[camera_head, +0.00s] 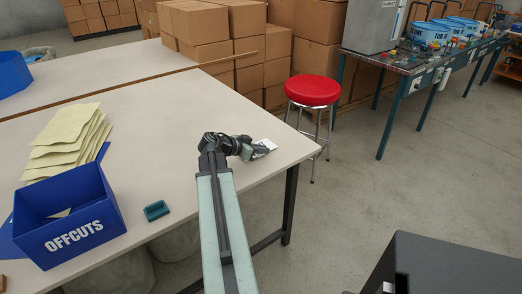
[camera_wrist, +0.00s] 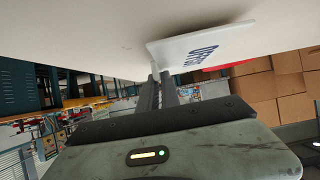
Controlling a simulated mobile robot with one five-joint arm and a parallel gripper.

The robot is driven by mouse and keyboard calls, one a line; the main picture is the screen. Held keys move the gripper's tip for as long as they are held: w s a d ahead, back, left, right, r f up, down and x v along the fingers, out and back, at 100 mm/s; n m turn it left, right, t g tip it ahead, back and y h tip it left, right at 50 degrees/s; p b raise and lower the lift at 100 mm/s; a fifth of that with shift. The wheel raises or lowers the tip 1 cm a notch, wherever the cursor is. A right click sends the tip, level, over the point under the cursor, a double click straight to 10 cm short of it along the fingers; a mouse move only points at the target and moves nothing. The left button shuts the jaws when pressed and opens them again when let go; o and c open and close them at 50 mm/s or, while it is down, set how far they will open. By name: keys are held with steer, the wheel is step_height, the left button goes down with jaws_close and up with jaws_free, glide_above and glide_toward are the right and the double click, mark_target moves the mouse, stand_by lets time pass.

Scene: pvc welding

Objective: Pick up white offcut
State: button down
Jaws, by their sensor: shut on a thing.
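The white offcut (camera_head: 265,145) is a small flat piece near the right edge of the table (camera_head: 150,110). My gripper (camera_head: 258,151) is at it, at the end of my outstretched arm. In the wrist view the offcut (camera_wrist: 200,46) shows as a white plate with dark blue print on it. My fingertips (camera_wrist: 162,72) are shut on its near edge. The offcut lies close along the pale table surface, and I cannot tell if it touches it. Part of the offcut is hidden behind my gripper in the head view.
A blue bin marked OFFCUTS (camera_head: 70,222) stands at the table's left, with a pale piece inside. Yellowish sheets (camera_head: 70,140) are stacked behind it. A small teal block (camera_head: 157,210) lies right of the bin. A red stool (camera_head: 312,90) stands beyond the table's right edge.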

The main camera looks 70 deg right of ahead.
step_height(320, 180, up, 9)
steer(key=p, duration=0.8)
steer(key=shift+r, duration=0.1)
